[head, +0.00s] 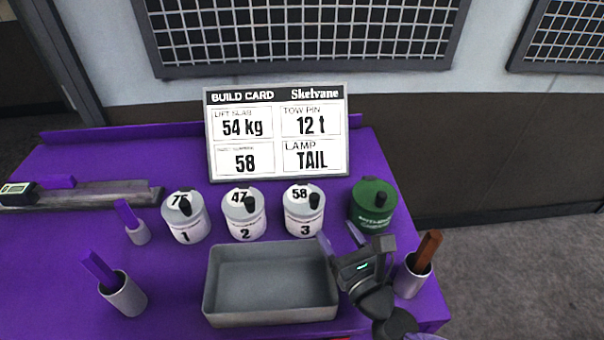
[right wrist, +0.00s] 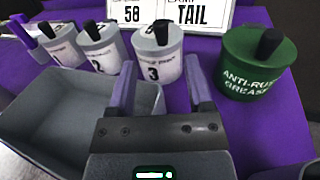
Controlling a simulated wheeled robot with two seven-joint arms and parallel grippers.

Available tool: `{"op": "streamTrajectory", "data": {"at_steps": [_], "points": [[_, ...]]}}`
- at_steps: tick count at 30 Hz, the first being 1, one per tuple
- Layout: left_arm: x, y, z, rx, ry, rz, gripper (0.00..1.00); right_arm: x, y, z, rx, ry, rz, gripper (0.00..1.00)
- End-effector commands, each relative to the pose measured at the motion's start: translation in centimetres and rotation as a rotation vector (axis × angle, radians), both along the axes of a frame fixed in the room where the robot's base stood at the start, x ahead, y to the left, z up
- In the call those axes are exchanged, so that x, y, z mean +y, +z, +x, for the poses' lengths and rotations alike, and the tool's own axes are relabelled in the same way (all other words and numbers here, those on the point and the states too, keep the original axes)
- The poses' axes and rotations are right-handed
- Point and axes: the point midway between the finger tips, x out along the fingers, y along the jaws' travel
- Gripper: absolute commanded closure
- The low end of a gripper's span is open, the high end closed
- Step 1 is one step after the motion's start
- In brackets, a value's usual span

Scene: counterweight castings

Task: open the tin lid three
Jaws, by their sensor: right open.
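Tin three (head: 304,211) is a white tin with a grey lid marked 58 and a black knob; it stands upright at the right end of a row of three tins, and its lid (head: 300,192) sits on it. It also shows in the right wrist view (right wrist: 157,68), ahead of my gripper. My right gripper (head: 341,241) is open and empty, just in front of tin three and to its right, with its fingers apart from the tin. In the right wrist view its purple fingers (right wrist: 160,85) frame the tin's lower part. My left gripper is not in view.
Tin one (head: 186,218) and tin two (head: 244,216) stand left of tin three. A green anti-rust grease tin (head: 372,207) stands right. A grey tray (head: 270,318) lies in front. A build card (head: 277,134) stands behind. Cups with handled tools stand at the sides.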

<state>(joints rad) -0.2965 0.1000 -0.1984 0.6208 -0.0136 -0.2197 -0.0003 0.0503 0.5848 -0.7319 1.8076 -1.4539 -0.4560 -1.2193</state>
Motion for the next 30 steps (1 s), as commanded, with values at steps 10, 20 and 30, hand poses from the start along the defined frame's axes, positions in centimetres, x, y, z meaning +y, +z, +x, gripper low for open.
{"op": "streamTrajectory", "data": {"at_steps": [10, 20, 30], "points": [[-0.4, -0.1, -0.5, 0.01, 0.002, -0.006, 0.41, 0.9, 0.1, 2.9, -0.002, -0.002, 0.003, 0.34], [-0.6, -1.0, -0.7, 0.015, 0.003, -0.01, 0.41, 2.7, -0.2, 8.3, 0.0, -0.002, 0.004, 0.34], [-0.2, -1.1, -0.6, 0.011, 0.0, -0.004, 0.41, 3.1, 0.0, 9.4, 0.002, -0.001, 0.004, 0.34]]}}
